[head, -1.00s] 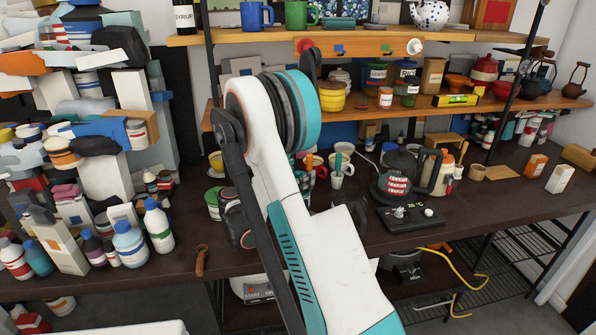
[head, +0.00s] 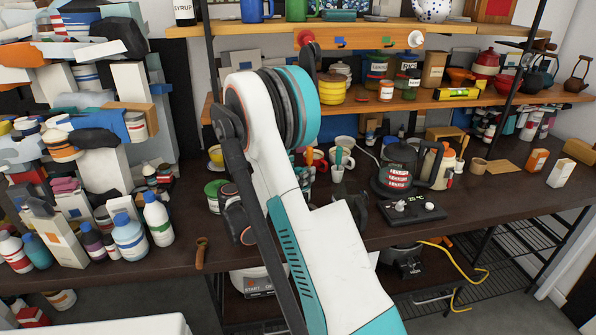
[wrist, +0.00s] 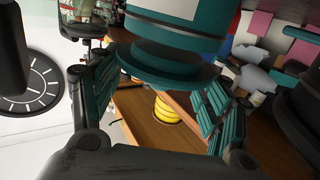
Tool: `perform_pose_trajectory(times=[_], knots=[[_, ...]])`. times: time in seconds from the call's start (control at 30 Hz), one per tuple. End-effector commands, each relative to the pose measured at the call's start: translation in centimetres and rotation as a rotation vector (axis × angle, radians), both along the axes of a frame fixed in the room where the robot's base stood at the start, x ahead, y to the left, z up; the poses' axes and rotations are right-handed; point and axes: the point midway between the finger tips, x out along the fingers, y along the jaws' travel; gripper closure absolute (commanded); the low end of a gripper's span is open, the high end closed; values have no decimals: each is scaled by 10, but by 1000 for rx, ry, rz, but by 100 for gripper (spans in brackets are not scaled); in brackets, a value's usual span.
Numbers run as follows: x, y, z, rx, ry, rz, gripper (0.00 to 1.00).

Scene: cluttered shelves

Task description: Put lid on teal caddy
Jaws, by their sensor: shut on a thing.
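In the wrist view my gripper (wrist: 175,68) has its two teal-padded fingers on either side of a round teal lid (wrist: 165,73) and is shut on it. A teal cylinder with a white label, which looks like the teal caddy (wrist: 170,25), is directly above the lid in the picture, very close to it. A dark band lies between them; I cannot tell whether they touch. The caddy's far end is cut off by the frame. In the head view my arm hides the lid, and I cannot make out the caddy or fingers there.
A black kettle (head: 398,160) and a black scale (head: 412,212) stand on the dark counter (head: 180,262) to the right of my arm. White cups (head: 344,158) are closer to it. Several bottles (head: 130,238) crowd the left. A yellow container (head: 331,88) sits on the shelf behind.

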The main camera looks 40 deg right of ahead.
Motion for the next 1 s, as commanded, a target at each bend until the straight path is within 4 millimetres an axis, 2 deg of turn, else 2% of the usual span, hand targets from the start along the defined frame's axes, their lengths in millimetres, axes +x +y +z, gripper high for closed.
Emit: perform_pose_trajectory(times=[0.43,1.0], knots=[[0,0,-1,0,0,0,53],[0,0,-16,0,0,0,53]])
